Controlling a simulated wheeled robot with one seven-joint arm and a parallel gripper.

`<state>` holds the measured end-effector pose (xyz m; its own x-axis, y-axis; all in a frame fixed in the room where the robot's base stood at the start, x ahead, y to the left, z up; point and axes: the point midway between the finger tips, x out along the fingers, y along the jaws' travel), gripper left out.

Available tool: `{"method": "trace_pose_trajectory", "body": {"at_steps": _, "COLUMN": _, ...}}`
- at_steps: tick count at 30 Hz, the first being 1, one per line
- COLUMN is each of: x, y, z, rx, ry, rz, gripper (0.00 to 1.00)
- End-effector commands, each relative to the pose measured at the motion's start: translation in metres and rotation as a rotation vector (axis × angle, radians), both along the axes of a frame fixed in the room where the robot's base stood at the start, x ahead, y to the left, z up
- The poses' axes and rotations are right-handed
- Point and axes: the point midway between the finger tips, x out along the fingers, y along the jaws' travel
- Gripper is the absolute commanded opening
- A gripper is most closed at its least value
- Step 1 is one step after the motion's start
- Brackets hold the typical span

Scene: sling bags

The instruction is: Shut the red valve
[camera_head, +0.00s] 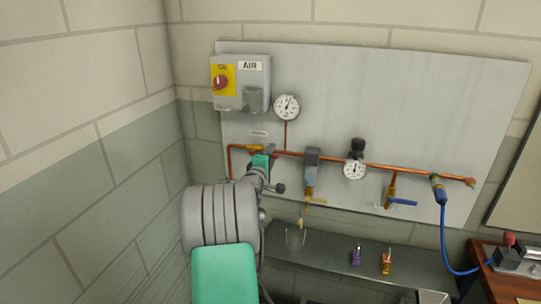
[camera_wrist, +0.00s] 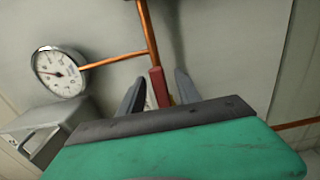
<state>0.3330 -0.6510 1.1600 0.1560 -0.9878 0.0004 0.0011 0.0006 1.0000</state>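The red valve's handle (camera_wrist: 158,88) shows in the wrist view as a short red bar in line with a copper pipe, between my two fingers. In the head view, a small bit of red handle (camera_head: 275,157) shows beside the brass fitting (camera_head: 254,149) on the pipe at left. My gripper (camera_wrist: 160,76) is open, with a finger on each side of the red handle and gaps visible between. In the head view, my gripper (camera_head: 263,163) is at the pipe and covers part of the valve. The handle's lower part is hidden by my gripper body.
The grey AIR box (camera_head: 258,86) with a red knob and a round gauge (camera_head: 287,107) sit above the valve. The copper pipe (camera_head: 400,168) runs right past a filter (camera_head: 311,165), a second gauge (camera_head: 354,169) and a blue-handled valve (camera_head: 401,202). A dark shelf (camera_head: 325,257) is below.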

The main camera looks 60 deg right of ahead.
Motion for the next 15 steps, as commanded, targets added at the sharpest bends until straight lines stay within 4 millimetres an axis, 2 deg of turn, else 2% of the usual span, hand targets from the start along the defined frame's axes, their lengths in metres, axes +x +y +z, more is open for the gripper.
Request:
{"method": "trace_pose_trajectory", "body": {"at_steps": 2, "x": 0.0001, "y": 0.0002, "z": -0.0001, "rx": 0.000, "ry": 0.000, "rz": 0.000, "gripper": 0.39}}
{"method": "trace_pose_trajectory", "body": {"at_steps": 15, "x": 0.0002, "y": 0.0005, "z": 0.0000, "rx": 0.000, "ry": -0.001, "rz": 0.000, "gripper": 0.03}}
